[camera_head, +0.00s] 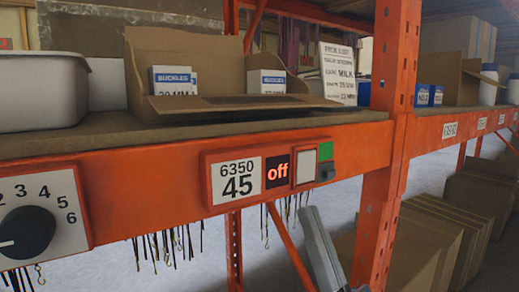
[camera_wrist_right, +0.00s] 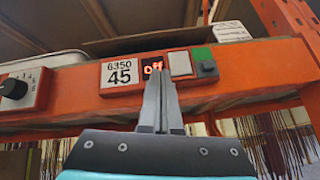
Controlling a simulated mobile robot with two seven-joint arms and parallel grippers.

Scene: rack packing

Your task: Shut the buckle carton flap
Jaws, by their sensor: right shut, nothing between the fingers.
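The buckle carton (camera_head: 205,48) is a brown cardboard box on the shelf in the head view. Its front flap (camera_head: 235,104) lies folded down and outward toward the shelf edge, so the carton stands open. White and blue boxes marked BUCKLES (camera_head: 174,80) show inside it. My right gripper (camera_head: 312,215) is below the orange beam in the head view, lower than the carton and apart from it. In the right wrist view its two fingers (camera_wrist_right: 161,75) are together and hold nothing. My left gripper is not in view.
The orange beam (camera_head: 130,165) carries a 6350 45 label, a display reading off (camera_head: 278,170) and a dial (camera_head: 25,232). An orange upright (camera_head: 385,140) rises on the right.

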